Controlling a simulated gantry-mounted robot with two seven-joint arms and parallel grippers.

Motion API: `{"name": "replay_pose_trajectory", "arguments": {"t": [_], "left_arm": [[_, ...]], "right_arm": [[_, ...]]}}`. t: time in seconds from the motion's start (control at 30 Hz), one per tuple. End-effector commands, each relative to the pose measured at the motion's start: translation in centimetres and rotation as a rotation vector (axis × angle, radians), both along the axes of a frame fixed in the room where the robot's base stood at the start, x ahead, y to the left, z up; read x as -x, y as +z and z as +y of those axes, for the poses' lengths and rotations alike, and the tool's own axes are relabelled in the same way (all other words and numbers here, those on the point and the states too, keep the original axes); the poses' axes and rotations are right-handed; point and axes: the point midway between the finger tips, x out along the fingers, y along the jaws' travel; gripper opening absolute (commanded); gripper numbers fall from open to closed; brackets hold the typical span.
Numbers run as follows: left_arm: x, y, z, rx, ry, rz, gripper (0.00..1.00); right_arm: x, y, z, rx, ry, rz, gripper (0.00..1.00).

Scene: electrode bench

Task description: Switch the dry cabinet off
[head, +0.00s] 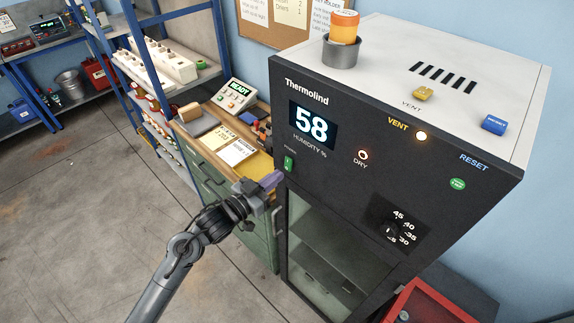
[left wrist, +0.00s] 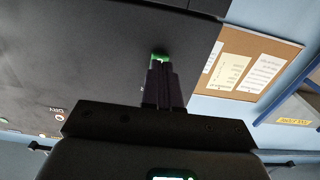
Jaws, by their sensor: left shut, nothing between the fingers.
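The dry cabinet (head: 310,165) is a dark box with a pale top, a display (head: 313,122) reading 58 and a lit DRY lamp (head: 362,155). Its green power switch (head: 288,163) sits at the left edge of the front panel. My left gripper (head: 272,180) is shut and empty, just below and left of the switch in the head view. In the left wrist view the closed fingertips (left wrist: 163,62) point at the green switch (left wrist: 160,55) and partly hide it. I cannot tell whether they touch it. My right gripper is in neither view.
The VENT lamp (head: 421,136) is lit and a dial (head: 392,230) sits lower right. A drawer bench (head: 236,205) stands left; a red box (head: 425,303) is lower right.

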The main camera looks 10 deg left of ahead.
Motion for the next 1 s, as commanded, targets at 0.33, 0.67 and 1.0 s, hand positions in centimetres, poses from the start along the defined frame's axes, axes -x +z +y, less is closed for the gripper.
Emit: {"name": "replay_pose_trajectory", "arguments": {"t": [0.33,0.67,1.0], "left_arm": [[-0.4,0.0,-0.2,0.001,0.0,0.0,0.0],[-1.0,0.0,-0.5,0.001,0.001,0.0,0.0],[-1.6,0.0,-0.9,0.0,0.0,-0.001,0.0]], "right_arm": [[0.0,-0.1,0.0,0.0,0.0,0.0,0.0],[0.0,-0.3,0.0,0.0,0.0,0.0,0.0],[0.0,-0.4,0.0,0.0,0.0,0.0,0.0]]}}
